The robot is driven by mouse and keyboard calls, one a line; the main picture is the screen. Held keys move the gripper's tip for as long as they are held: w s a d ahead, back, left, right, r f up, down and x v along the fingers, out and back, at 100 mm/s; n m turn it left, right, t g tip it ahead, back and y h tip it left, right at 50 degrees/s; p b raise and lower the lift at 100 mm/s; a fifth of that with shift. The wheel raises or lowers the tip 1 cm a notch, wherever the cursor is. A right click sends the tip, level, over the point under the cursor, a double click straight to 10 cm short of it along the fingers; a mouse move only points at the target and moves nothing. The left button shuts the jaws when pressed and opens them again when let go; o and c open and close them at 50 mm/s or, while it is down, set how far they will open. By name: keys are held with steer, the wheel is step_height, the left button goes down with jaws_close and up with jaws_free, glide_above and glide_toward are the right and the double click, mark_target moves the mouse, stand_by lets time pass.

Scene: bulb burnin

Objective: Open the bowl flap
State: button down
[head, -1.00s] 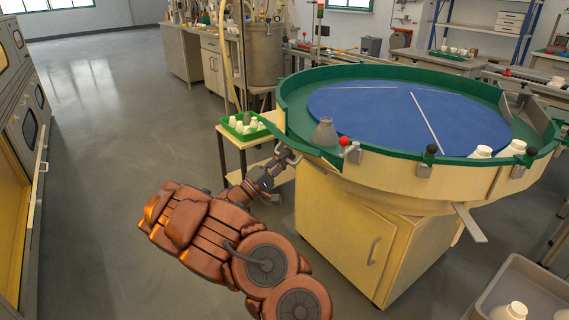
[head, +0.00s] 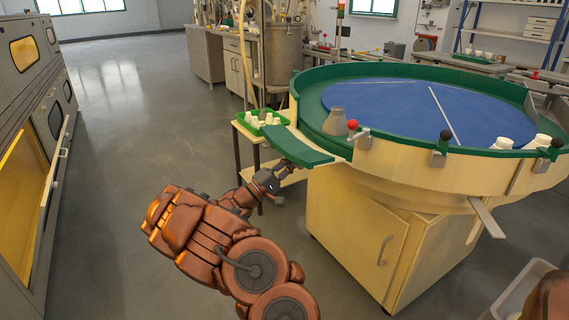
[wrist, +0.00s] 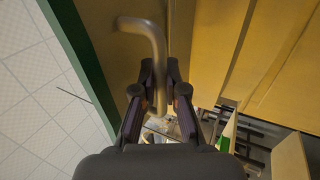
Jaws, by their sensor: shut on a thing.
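The bowl (head: 400,158) is a wide round pan with a cream outer wall, a green rim and a blue floor. In the head view, a green-faced flap (head: 297,147) sticks out at the bowl's left front, tilted away from the wall. My gripper (head: 280,174) is at the flap's underside, and the contact is partly hidden there. In the wrist view, my gripper (wrist: 160,82) has its fingers closed around the lower part of a bent grey handle (wrist: 150,32) on the cream panel. A red-knobbed latch (head: 352,126) sits on the rim right of the flap.
A small table with a green tray (head: 260,120) of white pieces stands behind the flap. Cabinets (head: 45,115) line the left. Floor between is clear.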

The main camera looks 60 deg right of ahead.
stand_by(0.4)
steer(key=c, duration=1.2)
jaws_free()
steer(key=shift+w, duration=0.1)
steer(key=v, duration=1.2)
steer(key=shift+f, duration=0.15)
steer(key=shift+c, duration=0.3)
